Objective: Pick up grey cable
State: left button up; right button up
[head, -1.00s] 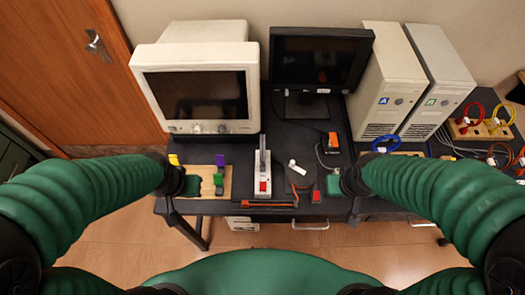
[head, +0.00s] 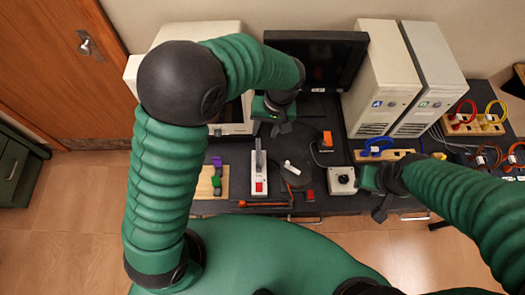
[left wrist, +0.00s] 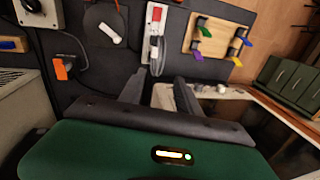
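A thin grey cable (head: 313,156) curves between the orange-and-black item and a grey box with a black knob (head: 343,180); it also shows in the left wrist view (left wrist: 80,44). More greyish cables (head: 438,136) run beside the right tower. My left gripper (head: 279,128) is over the desk in front of the CRT monitor, left of the curved cable. In the left wrist view its two fingers (left wrist: 160,92) are apart with nothing held. My right gripper (head: 375,205) is at the desk's front edge, right of the grey box; its finger opening is unclear.
The orange-and-black item (head: 326,141) is behind the disc. Computer towers (head: 378,85) and coiled cables (head: 465,115) stand right.

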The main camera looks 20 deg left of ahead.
pick_arm(q)
send_over(259, 143)
jog(key=d, duration=0.1)
notch_tip(259, 143, down, 4)
jog(key=f, duration=0.2)
jog(key=p, duration=0.1)
jog(key=shift+w+a+f, duration=0.25)
jog(key=shift+w+f, duration=0.05)
jog(key=shift+f, duration=0.1)
jog(key=f, duration=0.1)
jog(key=f+p, duration=0.1)
jog(key=f, duration=0.1)
jog(key=shift+s+a+f+p, duration=0.4)
jog(key=shift+s+f, duration=0.15)
jog(key=shift+f, duration=0.25)
jog(key=shift+w+d, duration=0.1)
jog(key=shift+w, duration=0.1)
jog(key=shift+c, duration=0.8)
jog(key=shift+f, duration=0.1)
jog(key=shift+c, duration=1.3)
grip_shut()
pick_arm(e)
jog(key=r, duration=0.2)
jog(key=shift+w+a+r, duration=0.2)
jog(key=shift+w+r, duration=0.15)
jog(key=shift+w, duration=0.05)
